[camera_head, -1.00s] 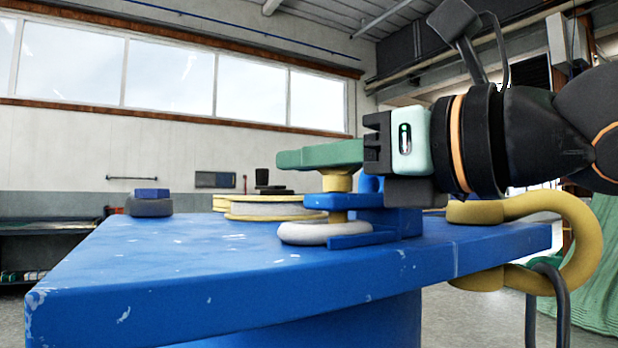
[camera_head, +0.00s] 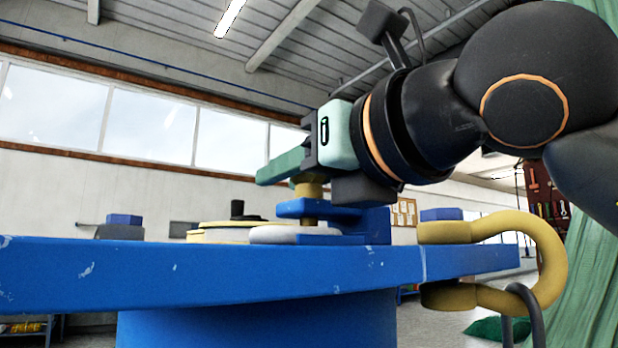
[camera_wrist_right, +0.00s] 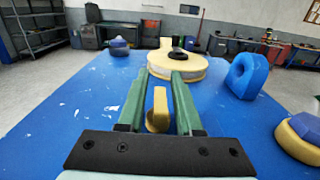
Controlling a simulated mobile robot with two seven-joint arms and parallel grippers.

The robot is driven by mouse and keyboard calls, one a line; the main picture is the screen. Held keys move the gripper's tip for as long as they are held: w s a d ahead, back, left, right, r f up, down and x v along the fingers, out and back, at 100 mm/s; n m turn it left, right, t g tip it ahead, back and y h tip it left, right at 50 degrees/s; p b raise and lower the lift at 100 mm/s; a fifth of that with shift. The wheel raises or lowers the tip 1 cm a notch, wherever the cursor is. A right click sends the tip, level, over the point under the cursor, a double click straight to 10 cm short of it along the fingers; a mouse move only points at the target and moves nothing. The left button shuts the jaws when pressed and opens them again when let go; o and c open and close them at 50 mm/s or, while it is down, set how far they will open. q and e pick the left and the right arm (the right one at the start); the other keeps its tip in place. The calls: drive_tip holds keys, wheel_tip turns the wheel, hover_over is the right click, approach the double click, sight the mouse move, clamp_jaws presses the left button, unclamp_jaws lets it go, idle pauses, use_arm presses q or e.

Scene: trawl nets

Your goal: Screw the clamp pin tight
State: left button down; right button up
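The clamp is a blue bracket (camera_head: 376,226) on the blue table, with an upper jaw plate (camera_head: 318,209). The yellow clamp pin (camera_head: 309,190) stands upright through the upper plate; its flat yellow head also shows in the right wrist view (camera_wrist_right: 159,108). My right gripper (camera_head: 284,166), with green fingers, is at the pin's head above the clamp. In the right wrist view its fingers (camera_wrist_right: 160,92) lie on either side of the head, with blue table visible in the gaps, so it is open around it. The pin's lower end is hard to make out. My left gripper is not in view.
A yellow shackle (camera_head: 545,262) hangs over the right edge.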

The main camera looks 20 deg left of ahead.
drive_tip(key=shift+o, duration=0.5)
drive_tip(key=v, duration=1.2)
drive_tip(key=shift+s+d, duration=0.15)
drive_tip(key=shift+d, duration=0.1)
